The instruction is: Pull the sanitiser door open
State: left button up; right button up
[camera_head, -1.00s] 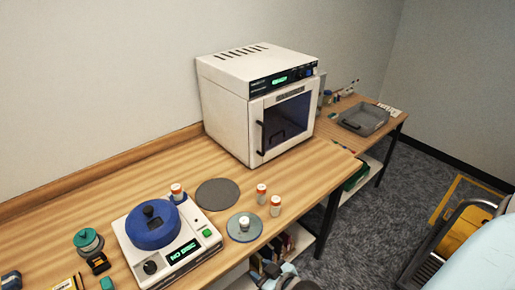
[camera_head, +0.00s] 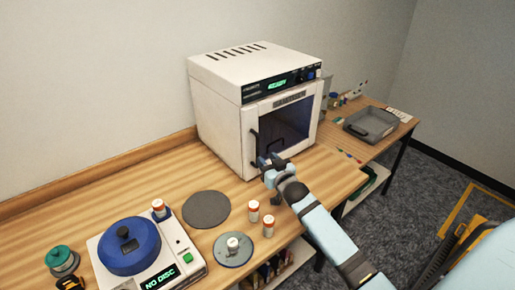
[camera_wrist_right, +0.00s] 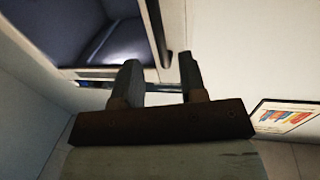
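The sanitiser (camera_head: 220,115) is a white box with vents on top and a lit green display. Its door (camera_head: 249,160) has a dark window and looks shut. The black upright handle (camera_head: 254,146) is at the door's left side. My right gripper (camera_head: 267,161) is in front of the handle's lower part. In the right wrist view my gripper's two fingers (camera_wrist_right: 159,70) are spread, and the handle (camera_wrist_right: 157,30) runs down to the gap between their tips. I cannot tell whether either finger touches it. My left gripper is not in view.
A dark round mat (camera_head: 206,209) and a blue-lidded device (camera_head: 130,248) are further left. A grey tray (camera_head: 371,125) sits on the side table. Bench in front of the sanitiser is mostly clear.

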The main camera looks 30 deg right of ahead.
aim_at(258, 149)
jog(key=w, duration=0.5)
jog(key=w+d, duration=0.1)
jog(key=w, duration=0.1)
jog(key=shift+w+p, duration=0.2)
jog(key=shift+p, duration=0.15)
grip_shut()
